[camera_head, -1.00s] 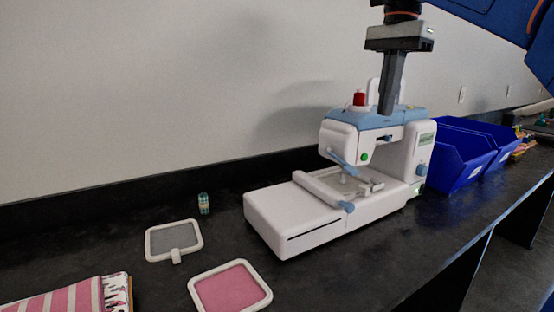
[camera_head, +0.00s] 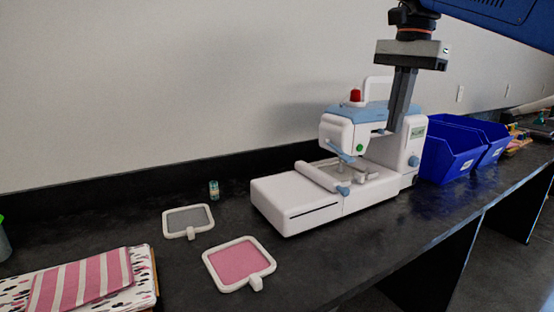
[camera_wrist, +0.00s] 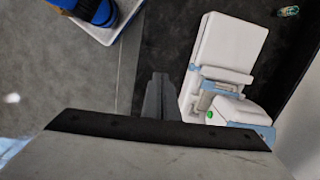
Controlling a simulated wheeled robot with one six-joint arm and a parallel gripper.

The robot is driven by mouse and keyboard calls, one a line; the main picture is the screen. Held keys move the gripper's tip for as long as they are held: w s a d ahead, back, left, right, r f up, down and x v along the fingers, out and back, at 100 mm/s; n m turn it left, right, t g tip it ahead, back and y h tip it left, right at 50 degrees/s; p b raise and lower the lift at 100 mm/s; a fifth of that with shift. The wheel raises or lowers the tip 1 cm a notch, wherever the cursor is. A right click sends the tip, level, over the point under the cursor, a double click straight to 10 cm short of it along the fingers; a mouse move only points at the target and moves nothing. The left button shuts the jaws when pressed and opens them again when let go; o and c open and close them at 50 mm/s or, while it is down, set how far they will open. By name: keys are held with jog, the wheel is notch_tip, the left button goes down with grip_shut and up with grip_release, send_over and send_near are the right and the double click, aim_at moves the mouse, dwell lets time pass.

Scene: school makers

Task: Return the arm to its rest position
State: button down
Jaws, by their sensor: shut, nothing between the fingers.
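My gripper (camera_head: 398,128) hangs pointing down from my arm at the upper right of the head view. Its dark fingers are together with nothing between them. The fingers overlap the right part of the white and blue sewing machine (camera_head: 295,196); I cannot tell whether they touch it. In the wrist view the closed fingers (camera_wrist: 157,78) point away over the dark floor and counter edge, left of the sewing machine (camera_wrist: 222,55).
A grey hoop (camera_head: 188,208), a pink hoop (camera_head: 238,262) and a small thread spool (camera_head: 213,190) lie left of the machine. Striped fabric (camera_head: 85,280) is at the front left. Blue bins (camera_head: 450,150) stand right of the machine. The wall (camera_head: 200,80) is behind the black counter.

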jog(key=s+d+f+n+t, duration=0.1)
jog(key=s+f+n, duration=0.2)
jog(key=f, duration=0.9)
jog(key=s+d+f+n+t, duration=0.2)
jog(key=s+f+n, duration=0.2)
jog(key=s+f, duration=0.5)
jog(key=s+d+f+n+t+h, duration=0.1)
jog(key=s+f+n, duration=0.3)
jog(key=f, duration=1.1)
jog(key=shift+s+d+f+t, duration=0.25)
jog(key=shift+s+d+t, duration=0.15)
jog(key=shift+s, duration=0.65)
